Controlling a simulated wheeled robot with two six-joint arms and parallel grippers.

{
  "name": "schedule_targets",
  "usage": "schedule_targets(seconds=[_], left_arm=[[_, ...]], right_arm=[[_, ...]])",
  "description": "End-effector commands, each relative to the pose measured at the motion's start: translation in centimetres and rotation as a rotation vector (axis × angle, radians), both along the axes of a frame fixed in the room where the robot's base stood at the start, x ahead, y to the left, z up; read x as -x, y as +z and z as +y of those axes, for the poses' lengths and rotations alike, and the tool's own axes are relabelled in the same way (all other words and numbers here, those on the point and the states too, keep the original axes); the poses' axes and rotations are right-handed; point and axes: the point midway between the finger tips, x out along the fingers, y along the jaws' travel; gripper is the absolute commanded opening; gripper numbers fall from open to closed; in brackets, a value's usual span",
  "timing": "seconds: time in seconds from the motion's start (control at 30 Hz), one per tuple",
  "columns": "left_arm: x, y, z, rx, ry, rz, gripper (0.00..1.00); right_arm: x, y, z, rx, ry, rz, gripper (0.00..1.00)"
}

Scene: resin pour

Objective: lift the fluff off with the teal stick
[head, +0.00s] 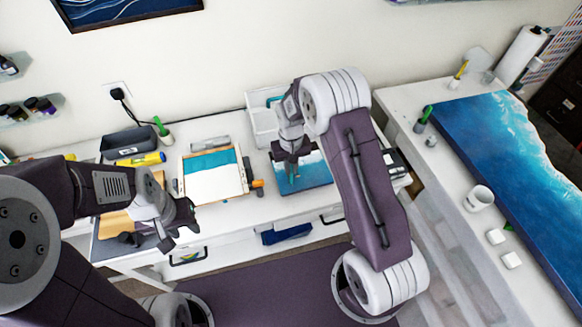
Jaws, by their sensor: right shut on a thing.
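My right gripper (292,161) is over a small blue-and-white panel (318,175) on the white desk. It is shut on the teal stick (292,174), which points down toward the panel. Whether the stick's tip touches the panel I cannot tell. I cannot make out the fluff; the gripper and arm cover part of the panel. My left gripper (181,236) is over the front left of the desk, its fingers apart and empty.
A teal-and-white sheet on a board (213,184) lies left of the panel. A white tray (262,128) stands behind it. A yellow tube (142,160) and dark box (127,140) are at the left.

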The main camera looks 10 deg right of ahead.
Motion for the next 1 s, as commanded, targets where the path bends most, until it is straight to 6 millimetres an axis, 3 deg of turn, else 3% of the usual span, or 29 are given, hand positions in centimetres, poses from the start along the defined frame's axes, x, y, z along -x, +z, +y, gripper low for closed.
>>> schedule_targets(seconds=[1.0], left_arm=[[0.00, -0.52, 0.00, 0.000, 0.000, 0.000, 0.36]], right_arm=[[-0.01, -0.75, 0.00, 0.000, 0.000, 0.000, 0.00]])
